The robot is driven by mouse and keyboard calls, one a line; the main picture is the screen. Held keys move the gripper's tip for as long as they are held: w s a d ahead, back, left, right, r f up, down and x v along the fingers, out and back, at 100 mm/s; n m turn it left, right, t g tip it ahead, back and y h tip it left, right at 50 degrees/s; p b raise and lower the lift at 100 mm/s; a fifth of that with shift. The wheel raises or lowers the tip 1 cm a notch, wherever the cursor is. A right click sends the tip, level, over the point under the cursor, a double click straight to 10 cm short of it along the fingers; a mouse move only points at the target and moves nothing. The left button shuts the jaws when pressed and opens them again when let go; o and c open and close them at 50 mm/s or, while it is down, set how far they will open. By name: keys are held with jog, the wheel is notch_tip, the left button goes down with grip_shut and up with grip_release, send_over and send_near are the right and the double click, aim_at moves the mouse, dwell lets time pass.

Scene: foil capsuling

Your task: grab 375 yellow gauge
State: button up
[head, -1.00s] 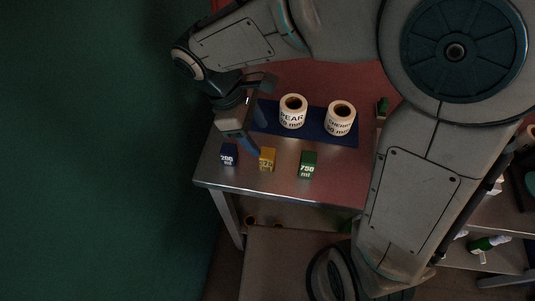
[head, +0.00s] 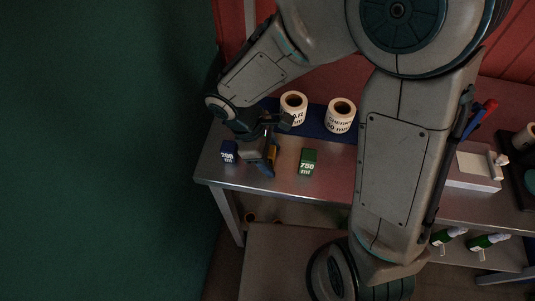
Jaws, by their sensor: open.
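The yellow gauge (head: 273,154) is a small block standing near the front edge of the metal table (head: 330,182). It is partly hidden by my gripper (head: 268,164), which is open and lowered right at it, with fingers beside it; I cannot tell whether they touch it. A blue gauge marked 200 (head: 228,152) stands just to the left. A green gauge marked 750 (head: 308,161) stands to the right, apart from the gripper.
Two label rolls, one marked PEAR (head: 293,108) and one marked CHERRY (head: 340,117), stand on a blue mat (head: 314,126) behind the gauges. At right are a pale box (head: 470,178) and green bottles (head: 487,242) on a lower shelf. Bare tabletop lies between the green gauge and my arm.

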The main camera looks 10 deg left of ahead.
jog(key=c, duration=1.1)
jog(key=shift+r, duration=0.1)
